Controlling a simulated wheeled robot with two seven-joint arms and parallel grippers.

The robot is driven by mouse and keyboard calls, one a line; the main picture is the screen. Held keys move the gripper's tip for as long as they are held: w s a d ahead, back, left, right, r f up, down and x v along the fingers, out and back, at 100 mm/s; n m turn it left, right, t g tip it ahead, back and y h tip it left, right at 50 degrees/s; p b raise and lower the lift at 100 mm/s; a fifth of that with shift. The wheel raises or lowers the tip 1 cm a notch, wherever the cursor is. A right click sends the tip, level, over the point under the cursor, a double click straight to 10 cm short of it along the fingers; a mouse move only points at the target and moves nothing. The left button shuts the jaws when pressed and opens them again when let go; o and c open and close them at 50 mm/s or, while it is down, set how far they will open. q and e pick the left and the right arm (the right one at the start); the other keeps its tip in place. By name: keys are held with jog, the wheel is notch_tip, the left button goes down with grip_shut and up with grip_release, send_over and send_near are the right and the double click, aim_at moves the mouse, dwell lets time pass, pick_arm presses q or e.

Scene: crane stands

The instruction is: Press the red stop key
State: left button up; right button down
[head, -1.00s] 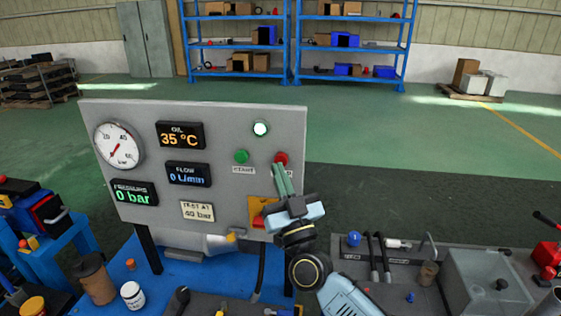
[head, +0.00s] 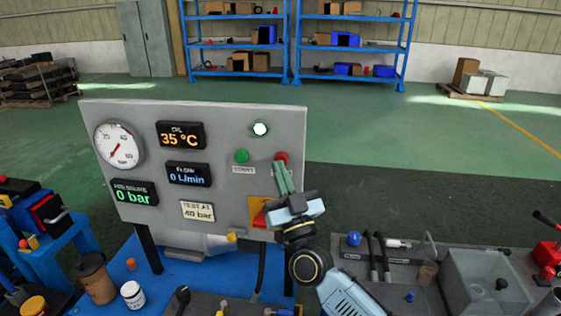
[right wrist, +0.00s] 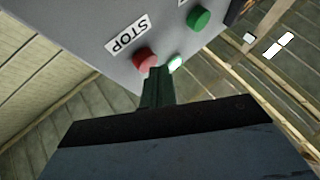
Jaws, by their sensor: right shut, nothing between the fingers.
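The red stop key (head: 281,157) is a round red button on the right side of the grey control panel (head: 225,125). In the right wrist view the red key (right wrist: 145,59) sits beside its STOP label (right wrist: 127,35). My right gripper (head: 280,168) is shut and empty, its green fingers pointing up at the key. The fingertips overlap the key's lower part in the head view and lie right beside it in the right wrist view; I cannot tell whether they touch it. The fingers hide the STOP label in the head view. My left gripper is out of view.
A green START button (head: 241,156) and a lit white lamp (head: 261,129) are near the stop key. A gauge (head: 119,146) and displays fill the panel's left. PRESSURE reads 0 bar.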

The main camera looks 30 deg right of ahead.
jog(key=shift+w+d, duration=0.3)
jog(key=shift+w, duration=0.1)
dwell(0.3)
jog(key=shift+s+a, duration=0.1)
jog(key=shift+s, duration=0.05)
jog(key=shift+s+a+p, duration=0.5)
jog(key=shift+s, duration=0.1)
jog(key=shift+s, duration=0.1)
jog(key=s+a+p, duration=0.1)
jog(key=s, duration=0.1)
jog(key=s+a+p, duration=0.1)
jog(key=s+a, duration=0.1)
dwell(0.5)
jog(key=shift+w, duration=0.1)
dwell(0.6)
